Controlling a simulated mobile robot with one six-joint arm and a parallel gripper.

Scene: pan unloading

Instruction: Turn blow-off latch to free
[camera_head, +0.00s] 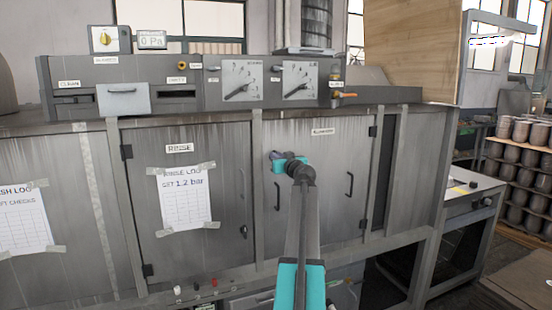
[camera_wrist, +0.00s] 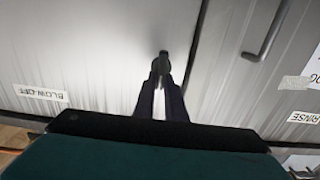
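The blow-off door (camera_head: 325,160) is a grey panel with a label at its top; the label (camera_wrist: 40,93) also shows upside down in the wrist view. Thin dark handles sit at its left (camera_head: 277,197) and right (camera_head: 349,185). My gripper (camera_head: 273,160) is in front of the door's upper left part. In the wrist view my gripper (camera_wrist: 161,72) points at the panel near the door seam, a narrow light gap between its fingers. A small dark piece (camera_wrist: 164,58), perhaps the latch, shows at the fingertips. I cannot tell whether they grip it. My wrist hides other detail.
The rinse door (camera_head: 205,225), with a taped log sheet (camera_head: 185,198), is to the left; its handle (camera_wrist: 265,30) shows in the wrist view. A control panel with dials (camera_head: 242,80) runs above. Racked pots (camera_head: 520,165) stand at the far right.

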